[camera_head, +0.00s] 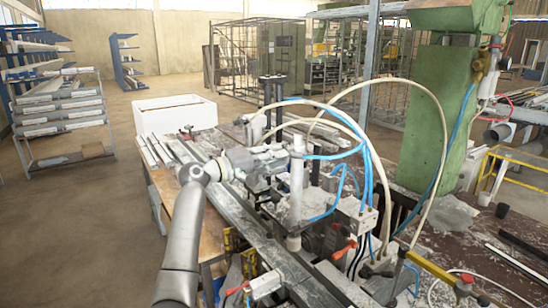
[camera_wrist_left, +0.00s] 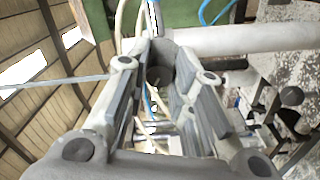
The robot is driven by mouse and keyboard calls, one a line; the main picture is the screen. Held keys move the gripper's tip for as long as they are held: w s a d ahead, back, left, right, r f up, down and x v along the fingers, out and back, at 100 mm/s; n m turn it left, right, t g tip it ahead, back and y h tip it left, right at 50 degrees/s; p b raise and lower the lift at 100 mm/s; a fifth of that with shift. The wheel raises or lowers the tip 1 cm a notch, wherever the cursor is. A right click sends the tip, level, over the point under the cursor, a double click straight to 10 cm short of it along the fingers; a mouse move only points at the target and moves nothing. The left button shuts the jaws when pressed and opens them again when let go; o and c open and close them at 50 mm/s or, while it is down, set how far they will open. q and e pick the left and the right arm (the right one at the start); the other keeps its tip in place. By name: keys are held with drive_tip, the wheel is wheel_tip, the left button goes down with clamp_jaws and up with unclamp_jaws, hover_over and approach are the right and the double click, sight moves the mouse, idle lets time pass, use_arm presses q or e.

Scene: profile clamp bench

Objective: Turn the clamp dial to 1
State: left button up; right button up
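My left gripper (camera_head: 283,158) reaches from the left to the white upright cylinder (camera_head: 297,180) on the clamp machine. In the left wrist view the two fingers (camera_wrist_left: 160,75) stand apart. A dark grey round part (camera_wrist_left: 160,62), which may be the clamp dial, shows between the fingertips. Whether the pads touch it, I cannot tell. The white cylinder (camera_wrist_left: 240,42) runs sideways behind the fingertips in that view. I can read no number or mark on any dial. In the head view the gripper hides this part. My right gripper is in neither view.
Blue hoses (camera_head: 345,153) and cream hoses (camera_head: 405,82) loop over the machine close to my gripper. Metal profiles (camera_head: 250,225) lie along the bench. A white box (camera_head: 176,112) stands at the back left, and a green column (camera_head: 425,115) rises at the right. The floor left is open.

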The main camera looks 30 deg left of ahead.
use_arm(q)
drive_tip(key=o, duration=0.3)
drive_tip(key=v, duration=1.2)
drive_tip(key=shift+f, duration=0.15)
